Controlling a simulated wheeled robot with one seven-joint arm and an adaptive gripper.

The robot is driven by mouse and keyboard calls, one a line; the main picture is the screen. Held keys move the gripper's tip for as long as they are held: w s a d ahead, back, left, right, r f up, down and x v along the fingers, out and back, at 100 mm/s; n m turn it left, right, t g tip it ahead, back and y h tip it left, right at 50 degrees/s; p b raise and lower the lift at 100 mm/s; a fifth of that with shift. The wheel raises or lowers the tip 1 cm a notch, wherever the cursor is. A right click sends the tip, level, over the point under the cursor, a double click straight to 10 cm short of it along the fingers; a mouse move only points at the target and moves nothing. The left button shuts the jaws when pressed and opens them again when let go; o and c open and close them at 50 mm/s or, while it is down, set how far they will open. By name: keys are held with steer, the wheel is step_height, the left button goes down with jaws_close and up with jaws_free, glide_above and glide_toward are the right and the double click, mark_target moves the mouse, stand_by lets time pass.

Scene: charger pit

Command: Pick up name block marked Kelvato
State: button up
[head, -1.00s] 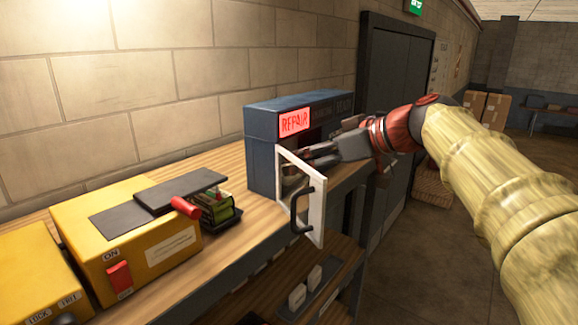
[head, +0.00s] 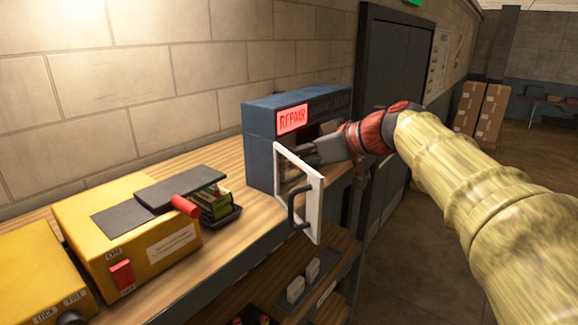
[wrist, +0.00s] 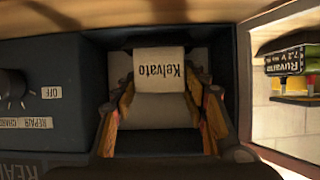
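The name block marked Kelvato (wrist: 160,68) is a pale block with dark lettering, upside down in the wrist view. It sits inside the dark blue box with the red REPAIR sign (head: 262,163). My gripper (wrist: 160,90) reaches into the box's opening, with one finger on each side of the block. The fingers are spread apart; whether their tips touch the block is hard to tell. In the head view my gripper (head: 305,155) is at the box's front, partly hidden by the door, and the block does not show.
The box's white-framed door (head: 316,210) with a dark handle stands open close to my gripper. A pack labelled Ruvato (wrist: 290,62) shows at the wrist view's right. Yellow machines (head: 140,225) stand left on the wooden bench. White blocks (head: 296,288) lie on a lower shelf.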

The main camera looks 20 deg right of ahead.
steer(key=c, duration=0.6)
steer(key=shift+c, duration=0.2)
